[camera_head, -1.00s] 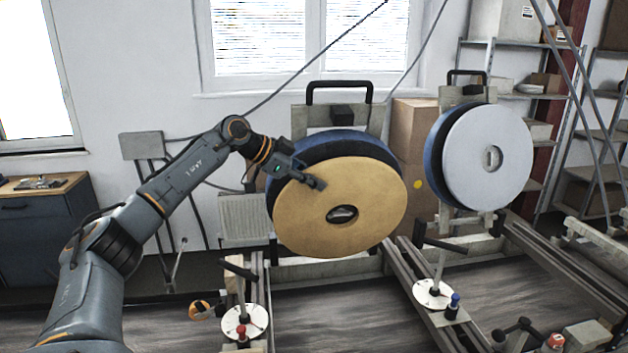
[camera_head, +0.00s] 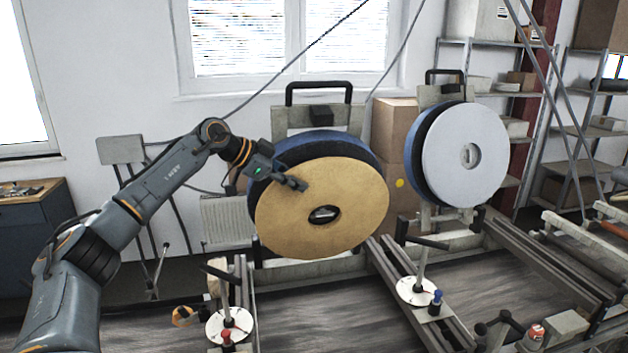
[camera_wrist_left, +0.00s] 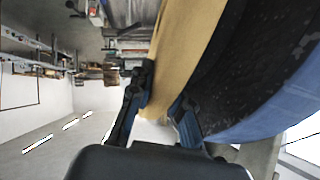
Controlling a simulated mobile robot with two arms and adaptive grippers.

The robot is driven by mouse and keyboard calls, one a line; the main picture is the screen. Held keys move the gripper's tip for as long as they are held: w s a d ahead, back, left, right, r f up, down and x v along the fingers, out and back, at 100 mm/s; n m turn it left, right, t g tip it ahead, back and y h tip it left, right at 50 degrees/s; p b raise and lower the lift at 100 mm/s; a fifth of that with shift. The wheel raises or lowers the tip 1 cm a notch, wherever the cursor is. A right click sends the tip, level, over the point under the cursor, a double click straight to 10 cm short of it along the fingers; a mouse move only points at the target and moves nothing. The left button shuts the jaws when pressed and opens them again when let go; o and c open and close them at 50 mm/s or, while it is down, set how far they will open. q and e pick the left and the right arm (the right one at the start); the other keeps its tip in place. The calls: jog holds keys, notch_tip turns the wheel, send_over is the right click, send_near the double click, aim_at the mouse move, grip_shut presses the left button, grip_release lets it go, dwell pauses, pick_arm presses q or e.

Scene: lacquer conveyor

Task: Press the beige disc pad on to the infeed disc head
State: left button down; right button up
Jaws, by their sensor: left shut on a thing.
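The beige disc pad (camera_head: 350,182) is a large ring with a centre hole, in front of the left-hand disc head (camera_head: 345,146), blue-rimmed with a dark face. The pad sits lower than the head, whose upper rim and dark band show above it. My left gripper (camera_head: 297,184) is shut on the pad's upper left edge. In the left wrist view the pad (camera_wrist_left: 190,45) passes between the fingers (camera_wrist_left: 160,108). The head's dark face (camera_wrist_left: 245,65) is beside it, with a wedge-like space between; contact elsewhere is hidden. My right gripper is not in view.
A second disc head to the right carries a pale grey disc (camera_head: 467,135). Below are rails (camera_head: 400,285) and white round plates (camera_head: 230,325) with levers. A cabinet (camera_head: 30,235) stands at left, shelves (camera_head: 515,95) at right. Cardboard boxes (camera_head: 393,130) stand behind.

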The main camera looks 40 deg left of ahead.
pick_arm(q)
jog(key=shift+a+r, duration=0.1)
jog(key=c, duration=1.2)
grip_release()
jog(key=shift+w, duration=0.1)
jog(key=shift+o, duration=0.2)
jog(key=v, duration=1.2)
